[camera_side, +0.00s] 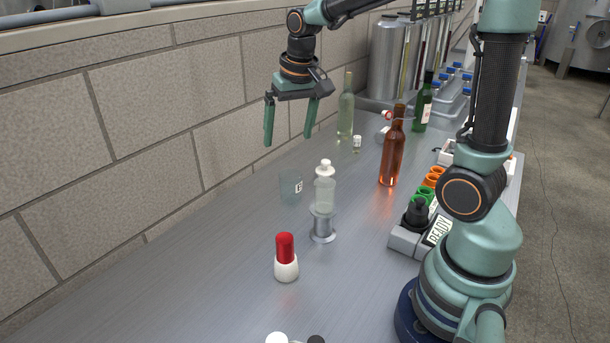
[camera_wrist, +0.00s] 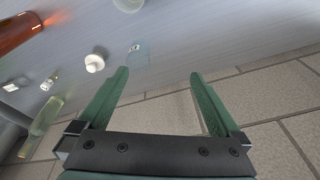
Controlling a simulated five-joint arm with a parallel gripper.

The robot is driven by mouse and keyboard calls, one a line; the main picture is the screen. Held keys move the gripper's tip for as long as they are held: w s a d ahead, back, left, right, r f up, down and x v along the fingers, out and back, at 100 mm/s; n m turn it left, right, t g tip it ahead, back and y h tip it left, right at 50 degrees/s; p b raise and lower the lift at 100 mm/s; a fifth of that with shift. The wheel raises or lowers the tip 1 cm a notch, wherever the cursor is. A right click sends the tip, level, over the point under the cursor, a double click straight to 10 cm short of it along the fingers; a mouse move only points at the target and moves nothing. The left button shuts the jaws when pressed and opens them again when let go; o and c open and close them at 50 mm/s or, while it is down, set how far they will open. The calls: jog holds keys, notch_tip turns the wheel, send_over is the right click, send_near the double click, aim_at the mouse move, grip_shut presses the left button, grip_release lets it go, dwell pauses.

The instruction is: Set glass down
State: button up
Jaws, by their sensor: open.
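A red-topped white bottle (camera_side: 286,262) stands nearer the camera. An amber bottle (camera_side: 393,150) and a pale bottle (camera_side: 346,112) stand behind. The front left bench is clear.

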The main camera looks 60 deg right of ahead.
jog(key=s+a+r+n+t, duration=0.2)
jog(key=s+a+n, duration=0.3)
jog(key=s, duration=0.5)
jog(key=shift+s+a+r+t, duration=0.2)
jog(key=shift+s+a+t, duration=0.1)
jog(key=shift+a+t, duration=0.45)
jog(key=shift+a, duration=0.1)
